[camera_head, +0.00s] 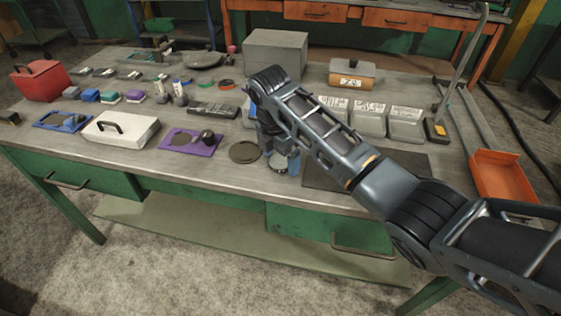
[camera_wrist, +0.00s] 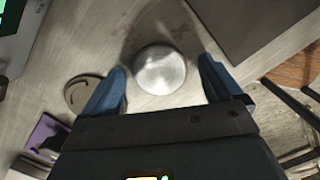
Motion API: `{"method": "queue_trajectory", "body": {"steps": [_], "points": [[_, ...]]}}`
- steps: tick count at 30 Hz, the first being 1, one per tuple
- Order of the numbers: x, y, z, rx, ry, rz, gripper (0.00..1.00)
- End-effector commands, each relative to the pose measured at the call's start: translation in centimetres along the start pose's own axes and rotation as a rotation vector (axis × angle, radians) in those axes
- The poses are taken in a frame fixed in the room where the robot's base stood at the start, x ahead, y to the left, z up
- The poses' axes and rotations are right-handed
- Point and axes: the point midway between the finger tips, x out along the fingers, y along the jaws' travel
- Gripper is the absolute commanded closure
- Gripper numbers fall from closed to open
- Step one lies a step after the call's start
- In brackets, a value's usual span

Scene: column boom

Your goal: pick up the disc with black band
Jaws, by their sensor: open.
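A round silver disc (camera_wrist: 160,70) lies on the grey workbench (camera_head: 215,185), its bright brushed top facing up in the wrist view. It also shows near the front edge in the head view (camera_head: 278,163), partly covered by my gripper; a black band on its side is not clear to see. My gripper (camera_wrist: 161,68) is open and points down at the disc, with one blue finger on each side of it and space between. In the head view my gripper (camera_head: 281,156) is low over the bench; its exact height above the disc is hard to tell.
A flat dark disc (camera_head: 244,152) lies just left of my gripper. Further left are a purple plate (camera_head: 178,140) with a black knob and a white case (camera_head: 120,130). A dark mat (camera_head: 330,178) lies right; clear-lidded boxes (camera_head: 369,121) stand behind.

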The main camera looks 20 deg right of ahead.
Motion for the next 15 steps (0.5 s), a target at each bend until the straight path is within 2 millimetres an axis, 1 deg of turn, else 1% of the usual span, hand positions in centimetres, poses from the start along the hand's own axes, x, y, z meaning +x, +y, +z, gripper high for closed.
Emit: {"method": "queue_trajectory", "body": {"steps": [1,2,15], "points": [[-0.02,0.01,0.0,0.0,0.0,0.0,0.09],[-0.02,0.01,0.0,0.0,0.0,0.0,0.11],[-0.06,0.02,0.0,0.0,0.0,0.001,0.54]]}}
